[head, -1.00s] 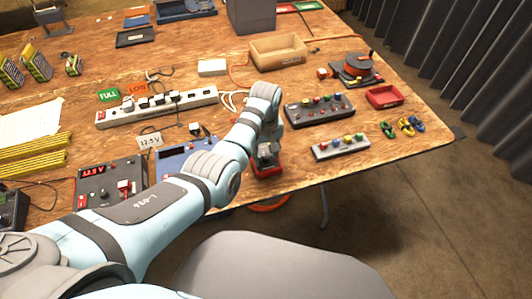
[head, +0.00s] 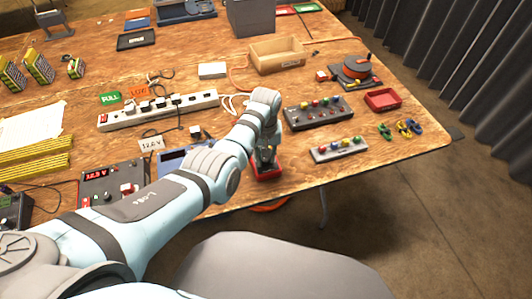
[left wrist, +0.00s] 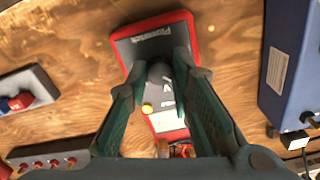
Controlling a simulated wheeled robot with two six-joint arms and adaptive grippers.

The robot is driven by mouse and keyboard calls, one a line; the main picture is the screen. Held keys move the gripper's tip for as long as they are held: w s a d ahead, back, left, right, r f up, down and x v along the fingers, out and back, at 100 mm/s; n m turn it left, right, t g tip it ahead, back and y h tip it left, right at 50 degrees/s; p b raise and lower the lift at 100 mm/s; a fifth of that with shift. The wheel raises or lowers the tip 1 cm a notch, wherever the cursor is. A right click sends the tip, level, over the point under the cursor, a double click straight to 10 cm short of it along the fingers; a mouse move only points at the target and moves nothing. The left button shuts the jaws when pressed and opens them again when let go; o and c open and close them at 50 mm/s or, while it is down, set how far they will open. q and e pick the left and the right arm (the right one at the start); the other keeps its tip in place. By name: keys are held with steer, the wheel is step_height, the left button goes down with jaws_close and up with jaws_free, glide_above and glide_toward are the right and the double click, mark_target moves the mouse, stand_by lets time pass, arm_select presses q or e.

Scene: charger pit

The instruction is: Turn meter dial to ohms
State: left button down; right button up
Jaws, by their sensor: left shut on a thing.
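The meter (head: 268,174) is red-edged with a dark face and lies on the table near its front edge, below my left gripper (head: 265,154). In the left wrist view the meter (left wrist: 190,25) shows its dark labelled end, a pale display and white marks around a grey dial (left wrist: 160,78). My left gripper (left wrist: 159,72) is shut on the dial, with one green finger on each side. A yellow spot shows beside the dial. The fingers hide part of the markings, so I cannot tell which setting the dial points to. My right gripper is in neither view.
A blue device (head: 185,158) stands left of the meter. A black button box (head: 318,111) and a grey button strip (head: 339,149) are to the right. A power strip (head: 157,110) lies behind. Bare wood lies around the meter.

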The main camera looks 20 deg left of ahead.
arm_select(q)
steer(key=m+p, duration=0.1)
steer(key=m, duration=0.3)
steer(key=shift+r+m, duration=0.1)
steer(key=shift+m, duration=0.2)
steer(key=m+p, duration=0.1)
steer(key=m, duration=1.5)
steer(key=shift+p, duration=0.3)
steer(key=shift+m, duration=0.3)
steer(key=c, duration=1.4)
jaws_free()
